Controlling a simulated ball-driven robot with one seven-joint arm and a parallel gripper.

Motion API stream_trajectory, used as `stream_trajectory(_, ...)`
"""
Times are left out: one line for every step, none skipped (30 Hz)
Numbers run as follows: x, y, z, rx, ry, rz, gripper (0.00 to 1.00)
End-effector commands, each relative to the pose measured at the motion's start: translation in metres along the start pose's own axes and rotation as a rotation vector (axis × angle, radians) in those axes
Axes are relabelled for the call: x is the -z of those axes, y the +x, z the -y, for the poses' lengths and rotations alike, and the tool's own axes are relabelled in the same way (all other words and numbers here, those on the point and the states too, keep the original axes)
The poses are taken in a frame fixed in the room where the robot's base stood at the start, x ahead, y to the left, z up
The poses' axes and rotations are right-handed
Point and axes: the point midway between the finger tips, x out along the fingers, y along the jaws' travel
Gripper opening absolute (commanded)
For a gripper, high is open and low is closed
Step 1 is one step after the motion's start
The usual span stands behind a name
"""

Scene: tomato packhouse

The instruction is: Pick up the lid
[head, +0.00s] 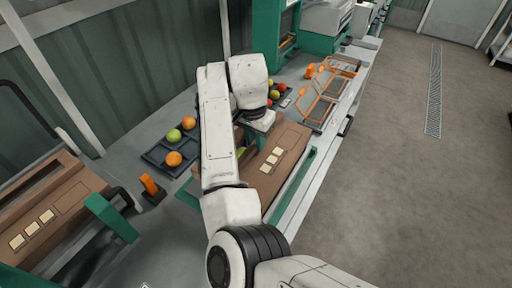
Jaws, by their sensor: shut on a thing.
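A flat brown lid (292,142) with several cream labels lies below and to the right of my gripper (254,138), over a green-edged support on the bench. My gripper points down at the lid's far left part and is shut on it. The fingertips and the exact grip point are mostly hidden behind my own wrist. My white arm covers the lid's left side. I cannot tell whether the lid is lifted clear of what is under it.
A dark tray (154,155) with tomatoes stands left of my arm, and more tomatoes (274,94) lie beyond my wrist. Orange frames (318,108) stand at the far right of the bench. Another brown labelled piece (70,199) is at the left. The floor (400,200) at right is clear.

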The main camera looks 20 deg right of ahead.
Motion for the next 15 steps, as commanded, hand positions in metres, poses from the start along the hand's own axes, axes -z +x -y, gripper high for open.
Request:
stream_trajectory(0.0, -0.0002, 0.0001, 0.0, 0.0, 0.0, 0.08)
stream_trajectory(0.0, -0.0002, 0.0001, 0.0, 0.0, 0.0, 0.05)
stream_trajectory(0.0001, -0.0002, 0.0001, 0.0, 0.0, 0.0, 0.01)
stream_trajectory(0.0001, -0.0002, 0.0001, 0.0, 0.0, 0.0, 0.0)
stream_trajectory(0.0001, -0.0002, 0.0001, 0.0, 0.0, 0.0, 0.0)
stream_trajectory(0.0001, -0.0002, 0.0001, 0.0, 0.0, 0.0, 0.0)
stream_trajectory(0.0001, -0.0004, 0.0001, 0.0, 0.0, 0.0, 0.0)
stream_trajectory(0.0001, -0.0004, 0.0001, 0.0, 0.0, 0.0, 0.0)
stream_trajectory(0.0001, -0.0004, 0.0001, 0.0, 0.0, 0.0, 0.0)
stream_trajectory(0.0001, -0.0004, 0.0001, 0.0, 0.0, 0.0, 0.0)
stream_trajectory(0.0001, -0.0004, 0.0001, 0.0, 0.0, 0.0, 0.0)
stream_trajectory(0.0001, -0.0004, 0.0001, 0.0, 0.0, 0.0, 0.0)
stream_trajectory(0.0001, -0.0006, 0.0001, 0.0, 0.0, 0.0, 0.0)
stream_trajectory(0.0002, -0.0009, 0.0002, 0.001, 0.0, -0.001, 0.0)
stream_trajectory(0.0004, -0.0015, 0.0002, 0.001, 0.0, -0.001, 0.0)
